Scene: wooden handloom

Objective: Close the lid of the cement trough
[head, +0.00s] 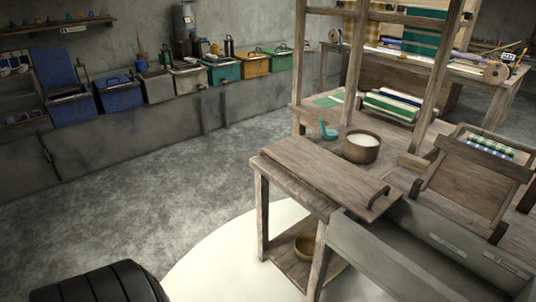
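A long grey trough (375,258) with a cement-like look is at the bottom right, partly cut off by the frame. Its top looks open, and pale labels show on its inner side. A flat wooden board (322,172) with a handle (378,197) lies on the wooden bench beside the trough; I cannot tell whether it is the trough's lid. By the back wall, a blue bin (72,109) has its lid (60,71) raised. Neither of my grippers is in view.
A brown pot (361,147) and a teal ladle (328,130) are on the bench behind the board. Loom posts (355,62) rise behind them. Several closed bins, including a yellow one (254,64), line the back wall. The grey floor (170,180) between is clear.

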